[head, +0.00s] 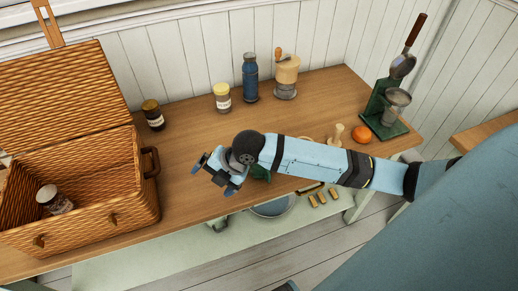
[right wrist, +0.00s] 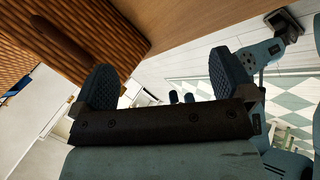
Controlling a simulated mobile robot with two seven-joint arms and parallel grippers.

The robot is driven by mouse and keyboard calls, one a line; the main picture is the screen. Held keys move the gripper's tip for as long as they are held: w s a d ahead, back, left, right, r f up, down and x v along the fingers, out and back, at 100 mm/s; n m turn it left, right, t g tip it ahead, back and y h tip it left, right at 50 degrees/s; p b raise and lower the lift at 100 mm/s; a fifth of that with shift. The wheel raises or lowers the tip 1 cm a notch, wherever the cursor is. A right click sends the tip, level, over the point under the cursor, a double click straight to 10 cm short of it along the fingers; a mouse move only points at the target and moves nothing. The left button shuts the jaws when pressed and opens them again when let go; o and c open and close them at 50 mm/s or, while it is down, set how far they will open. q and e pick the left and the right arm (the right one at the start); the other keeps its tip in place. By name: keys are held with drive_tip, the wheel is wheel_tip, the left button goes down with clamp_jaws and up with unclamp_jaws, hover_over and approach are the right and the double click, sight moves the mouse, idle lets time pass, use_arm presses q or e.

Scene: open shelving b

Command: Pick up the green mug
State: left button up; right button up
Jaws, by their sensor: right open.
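My right gripper (head: 212,177) is open and empty above the front of the wooden counter, between the wicker basket and a dark green thing. Its two dark ribbed fingers stand wide apart in the right wrist view (right wrist: 166,80), with nothing between them. The dark green thing (head: 262,174) shows just under my right forearm, close to the wrist. It may be the green mug, but the arm hides most of it, so I cannot tell its shape. No mug shows in the right wrist view. My left gripper is not seen in the head view.
An open wicker basket (head: 148,205) with a jar (head: 54,199) inside stands left. A dark jar (head: 153,115), yellow-lidded jar (head: 222,98), blue bottle (head: 250,78) and grinder (head: 286,78) line the back. An orange (head: 361,134) and green stand (head: 385,125) are right. A metal bowl (head: 272,208) sits below.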

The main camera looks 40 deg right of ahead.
drive_tip(key=w+d+r+n+g+h+b, duration=0.1)
drive_tip(key=d+r+n+g+h+b, duration=0.15)
drive_tip(key=d+n, duration=0.45)
drive_tip(key=w+d+r+n+g+h+b, duration=0.1)
drive_tip(key=d+r+n+g+h+b, duration=0.2)
drive_tip(key=d+n, duration=0.45)
drive_tip(key=shift+m+t, duration=0.55)
drive_tip(key=shift+m, duration=0.3)
drive_tip(key=f, duration=0.2)
drive_tip(key=d+f+b, duration=0.1)
drive_tip(key=f, duration=0.4)
drive_tip(key=shift+d+f+b, duration=0.25)
drive_tip(key=shift+d+b, duration=0.05)
wheel_tip(320, 180, down, 5)
drive_tip(key=shift+s+r+b, duration=0.15)
drive_tip(key=shift+r+b, duration=0.05)
drive_tip(key=shift+b, duration=0.15)
drive_tip(key=shift+f, duration=0.45)
drive_tip(key=shift+c, duration=0.5)
